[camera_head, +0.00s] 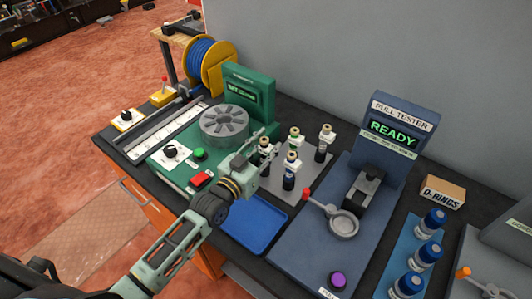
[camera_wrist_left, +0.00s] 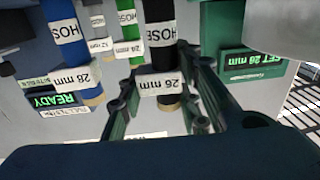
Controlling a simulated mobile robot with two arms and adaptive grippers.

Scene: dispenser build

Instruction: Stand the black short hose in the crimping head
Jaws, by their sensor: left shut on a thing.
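My left gripper (camera_head: 259,153) is shut on a black hose (camera_head: 265,145) at the left side of the grey hose plate (camera_head: 270,185). In the left wrist view the black hose (camera_wrist_left: 160,60) is upright between the fingers (camera_wrist_left: 165,115), with white labels and a brass-coloured end. I cannot tell whether it is clear of the plate. The crimping head (camera_head: 224,122) is a grey round slotted disc on the green machine (camera_head: 250,90), left of the gripper. It looks empty. My right gripper is not in view.
Blue (camera_head: 290,172), green (camera_head: 294,138) and dark (camera_head: 325,145) hoses stand close on the right. A blue tray (camera_head: 255,225) lies in front. The pull tester (camera_head: 390,130) stands right. The green display rises behind the crimping head.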

